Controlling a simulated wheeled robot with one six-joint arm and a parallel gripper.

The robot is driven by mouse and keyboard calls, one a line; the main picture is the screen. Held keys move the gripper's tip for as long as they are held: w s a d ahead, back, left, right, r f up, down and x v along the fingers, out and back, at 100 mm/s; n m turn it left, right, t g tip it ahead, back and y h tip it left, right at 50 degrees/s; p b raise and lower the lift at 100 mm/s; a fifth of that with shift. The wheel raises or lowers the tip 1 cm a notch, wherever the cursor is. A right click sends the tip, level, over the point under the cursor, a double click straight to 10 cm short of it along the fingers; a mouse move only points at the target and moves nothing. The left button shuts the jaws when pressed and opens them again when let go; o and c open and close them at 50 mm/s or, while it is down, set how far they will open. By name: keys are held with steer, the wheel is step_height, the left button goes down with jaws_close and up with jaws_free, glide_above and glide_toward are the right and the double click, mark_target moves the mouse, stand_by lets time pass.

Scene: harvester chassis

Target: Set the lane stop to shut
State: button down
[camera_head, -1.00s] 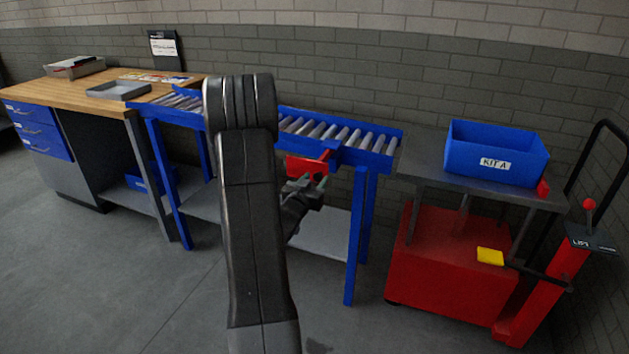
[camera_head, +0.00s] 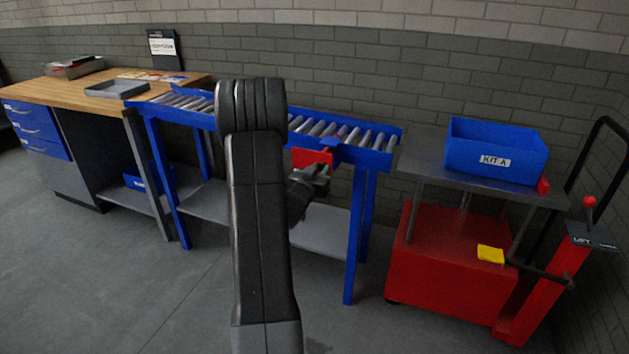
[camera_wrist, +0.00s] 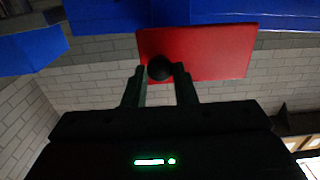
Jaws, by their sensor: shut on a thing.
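The lane stop is a red plate (camera_head: 312,157) at the front side of the blue roller conveyor (camera_head: 359,155), near its right end. In the wrist view the red plate (camera_wrist: 198,52) hangs by the blue rail, with a round black knob (camera_wrist: 159,68) at its lower left. My gripper (camera_head: 322,172) is at the plate's lower right in the head view. In the wrist view my gripper (camera_wrist: 160,76) has its two fingers closed on the black knob. My arm hides the conveyor's middle.
A grey cart top (camera_head: 428,165) with a blue KIT A bin (camera_head: 495,150) stands right of the conveyor. A red lift (camera_head: 450,255) with a yellow pedal (camera_head: 490,254) is below it. A wooden workbench (camera_head: 60,90) stands at the left. Floor in front is clear.

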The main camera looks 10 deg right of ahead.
steer(key=x, duration=0.6)
steer(key=shift+w+d, duration=0.1)
steer(key=c, duration=1.3)
jaws_free()
steer(key=shift+o, duration=0.2)
glide_toward(324, 163)
steer(key=shift+s+a+f+b, duration=0.35)
steer(key=shift+a+b, duration=0.1)
